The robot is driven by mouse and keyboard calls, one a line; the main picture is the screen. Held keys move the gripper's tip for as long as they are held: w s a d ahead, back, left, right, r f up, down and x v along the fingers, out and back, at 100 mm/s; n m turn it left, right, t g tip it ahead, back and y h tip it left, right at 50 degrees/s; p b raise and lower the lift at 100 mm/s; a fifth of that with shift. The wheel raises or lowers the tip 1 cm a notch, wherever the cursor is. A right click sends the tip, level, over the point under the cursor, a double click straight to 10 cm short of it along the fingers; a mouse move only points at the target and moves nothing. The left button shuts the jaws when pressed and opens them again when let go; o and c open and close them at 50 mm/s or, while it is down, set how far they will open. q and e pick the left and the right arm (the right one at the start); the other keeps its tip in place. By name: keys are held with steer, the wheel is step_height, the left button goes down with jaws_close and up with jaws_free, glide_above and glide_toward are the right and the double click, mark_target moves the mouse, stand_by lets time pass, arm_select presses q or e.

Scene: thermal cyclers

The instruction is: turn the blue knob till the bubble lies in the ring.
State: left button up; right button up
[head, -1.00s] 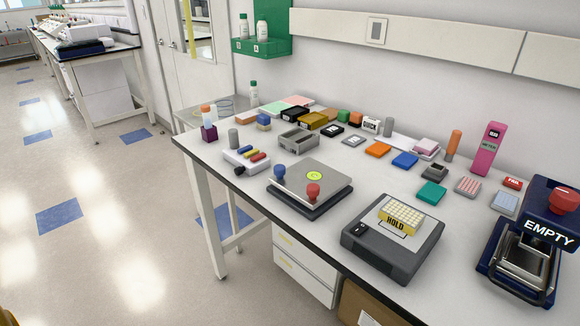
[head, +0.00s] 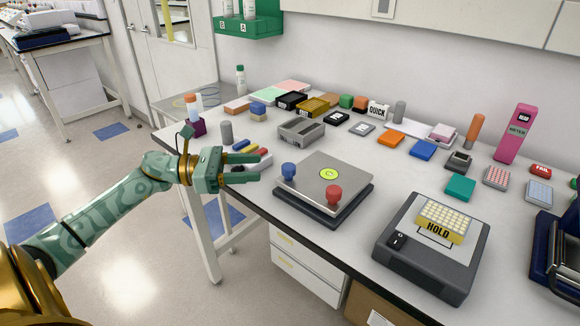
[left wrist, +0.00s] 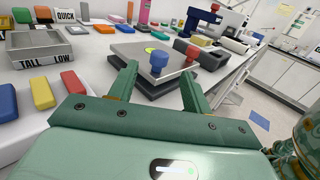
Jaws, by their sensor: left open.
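The blue knob (head: 288,171) stands at the left front of a grey levelling plate (head: 318,197). A red knob (head: 334,193) stands at its right front corner. A yellow-green round level (head: 328,174) sits on the plate; its bubble and ring are too small to tell apart. My left gripper (head: 257,169) is open and empty, just left of the blue knob and pointing at it. In the left wrist view the blue knob (left wrist: 159,62) shows between the two spread fingers, beyond their tips and apart from them. My right gripper is not in view.
A grey block with a yellow HOLD rack (head: 439,224) stands to the right. A grey tray (head: 301,132) and coloured blocks lie behind the plate. A grey cylinder (head: 226,132) and small coloured pieces are near my left gripper. The table's front edge runs below the plate.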

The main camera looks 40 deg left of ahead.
mark_target(289, 166)
arm_select(q)
steer(key=x, duration=0.9)
steer(key=shift+b, duration=0.35)
steer(key=c, duration=1)
